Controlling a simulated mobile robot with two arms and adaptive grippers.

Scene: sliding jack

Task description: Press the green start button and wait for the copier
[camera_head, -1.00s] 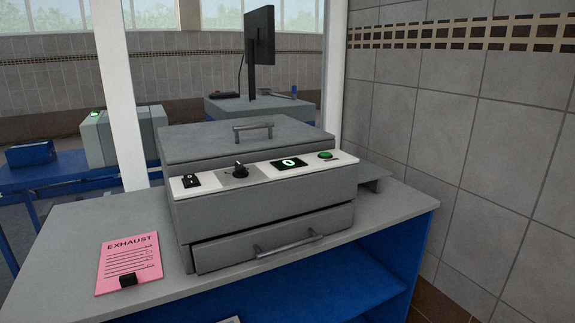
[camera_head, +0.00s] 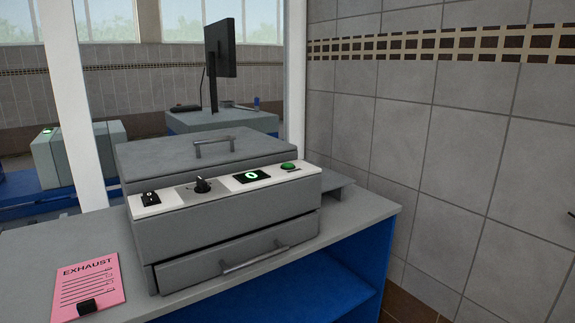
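The grey copier (camera_head: 235,225) stands on a grey-topped counter with its lid (camera_head: 190,155) down and its front drawer (camera_head: 240,255) shut. The green start button (camera_head: 289,166) is at the right end of the white control strip. To its left are a small dark display (camera_head: 251,176) with a green "0", a black knob (camera_head: 202,185) and a black rocker switch (camera_head: 150,198).
A pink "EXHAUST" sheet (camera_head: 88,287) with a black clip lies on the counter at the left. A tiled wall (camera_head: 450,170) closes the right side. Behind the copier are white frame posts, a monitor (camera_head: 219,60) and blue benches. The blue shelf (camera_head: 300,290) below is open.

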